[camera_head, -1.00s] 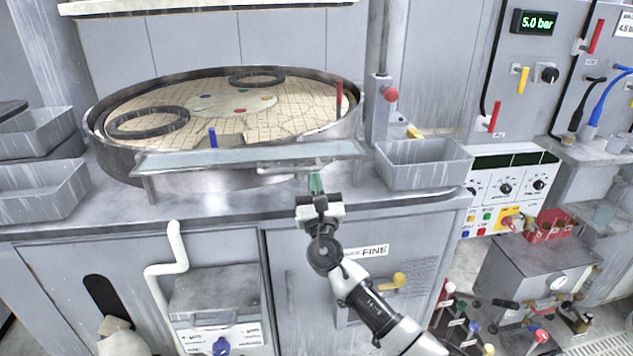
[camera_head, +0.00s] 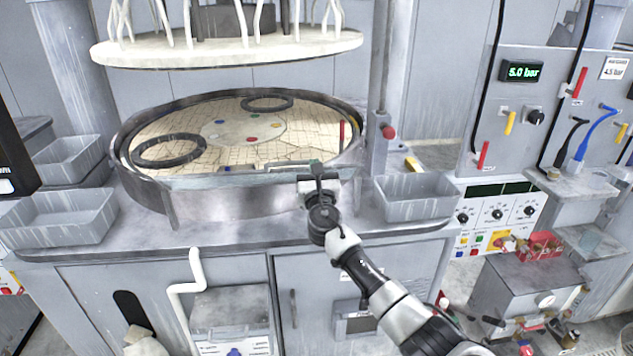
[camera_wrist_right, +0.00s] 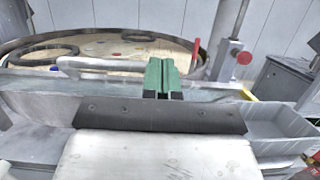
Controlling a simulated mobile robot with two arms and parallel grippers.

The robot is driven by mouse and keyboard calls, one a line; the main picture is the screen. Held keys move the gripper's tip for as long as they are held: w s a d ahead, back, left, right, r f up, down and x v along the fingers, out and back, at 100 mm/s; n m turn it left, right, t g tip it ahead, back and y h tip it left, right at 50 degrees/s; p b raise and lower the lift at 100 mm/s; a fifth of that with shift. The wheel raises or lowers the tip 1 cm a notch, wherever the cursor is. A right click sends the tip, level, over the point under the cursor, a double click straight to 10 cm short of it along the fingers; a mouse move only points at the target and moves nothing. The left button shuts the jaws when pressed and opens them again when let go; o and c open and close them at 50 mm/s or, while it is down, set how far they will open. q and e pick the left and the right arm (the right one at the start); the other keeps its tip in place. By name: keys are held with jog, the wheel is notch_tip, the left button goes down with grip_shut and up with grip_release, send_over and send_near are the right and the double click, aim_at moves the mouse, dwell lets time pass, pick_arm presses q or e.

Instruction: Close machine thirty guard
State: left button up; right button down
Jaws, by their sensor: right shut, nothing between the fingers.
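The guard (camera_head: 235,182) is a clear, greyish panel along the front rim of the round polishing platen (camera_head: 130,165). It stands steeply tilted. Its pale bar handle (camera_head: 275,166) runs along the upper edge; in the wrist view the handle (camera_wrist_right: 95,63) lies left of my fingers. My right gripper (camera_head: 316,170) is at the guard's right part, its green fingertips (camera_wrist_right: 160,75) shut and empty by the upper edge. I cannot tell whether they touch the panel. My left gripper is not in view.
A white upper plate with hanging hoses (camera_head: 230,50) is above the platen. A grey bin (camera_head: 415,197) and a post with a red button (camera_head: 388,131) stand right of it. More bins (camera_head: 60,218) sit at the left. Two dark rings (camera_head: 168,150) lie on the platen.

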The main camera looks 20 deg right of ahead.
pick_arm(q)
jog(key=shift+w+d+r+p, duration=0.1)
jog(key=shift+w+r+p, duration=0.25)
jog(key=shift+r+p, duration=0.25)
pick_arm(e)
jog(key=w+d+r+g, duration=0.1)
jog(key=w+d+r, duration=0.2)
jog(key=w, duration=0.7)
jog(key=shift+r+g, duration=0.3)
jog(key=shift+r, duration=1.05)
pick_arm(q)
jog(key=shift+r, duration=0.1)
pick_arm(e)
jog(key=shift+f, duration=0.1)
